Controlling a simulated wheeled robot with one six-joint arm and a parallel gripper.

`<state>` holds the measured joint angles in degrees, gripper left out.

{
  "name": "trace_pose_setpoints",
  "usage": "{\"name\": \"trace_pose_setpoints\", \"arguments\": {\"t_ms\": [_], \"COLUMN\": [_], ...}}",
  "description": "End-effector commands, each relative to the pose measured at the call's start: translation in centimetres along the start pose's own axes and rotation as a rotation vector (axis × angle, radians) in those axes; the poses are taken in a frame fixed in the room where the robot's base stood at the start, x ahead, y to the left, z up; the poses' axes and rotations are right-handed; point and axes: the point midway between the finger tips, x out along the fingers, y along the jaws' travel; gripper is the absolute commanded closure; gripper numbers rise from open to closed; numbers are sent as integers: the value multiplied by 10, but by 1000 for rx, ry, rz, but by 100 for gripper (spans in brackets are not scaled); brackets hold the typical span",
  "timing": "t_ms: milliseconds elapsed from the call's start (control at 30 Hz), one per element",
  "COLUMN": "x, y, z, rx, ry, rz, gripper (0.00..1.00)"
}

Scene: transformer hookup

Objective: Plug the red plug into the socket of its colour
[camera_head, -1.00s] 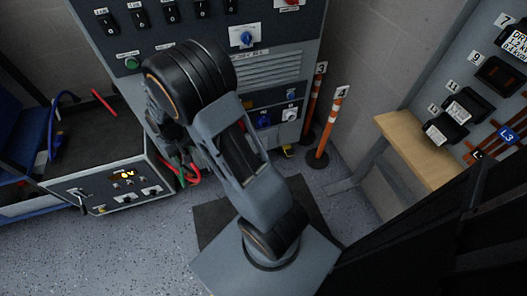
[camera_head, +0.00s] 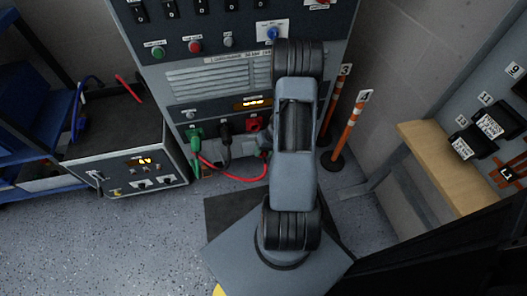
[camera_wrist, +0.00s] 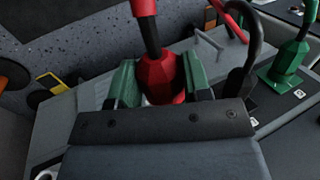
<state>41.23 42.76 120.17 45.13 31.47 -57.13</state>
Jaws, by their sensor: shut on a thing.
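The red plug (camera_wrist: 160,78) is between the green jaws of my gripper (camera_wrist: 157,88), which is shut on it. Its cable rises toward the top of the wrist view. In the head view my gripper (camera_head: 264,141) is partly behind my arm, at the cabinet's lower front, close to the red socket (camera_head: 255,125). The red cable (camera_head: 232,177) hangs in a loop up to it. My gripper hides the plug's tip, so I cannot tell whether it is in the socket.
A green plug (camera_head: 195,141) stands at the green socket and a black plug (camera_head: 225,135) beside it; both show right of my gripper in the wrist view. Orange-and-white posts (camera_head: 350,128) stand to the right. A grey supply box (camera_head: 135,175) is at left, a wooden bench (camera_head: 450,165) at right.

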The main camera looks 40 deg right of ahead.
Motion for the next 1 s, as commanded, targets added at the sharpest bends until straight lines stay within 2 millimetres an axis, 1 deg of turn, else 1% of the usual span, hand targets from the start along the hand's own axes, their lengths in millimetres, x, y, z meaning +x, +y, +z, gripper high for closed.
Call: {"name": "trace_pose_setpoints", "arguments": {"t_ms": [333,700,1000], "x": [1,0,0], "y": [0,-1,-1], "z": [-1,-34,-53], "rx": [-3,-3,-3], "ry": [4,3,3], "rz": [2,2,2], "gripper": [76,76,76]}}
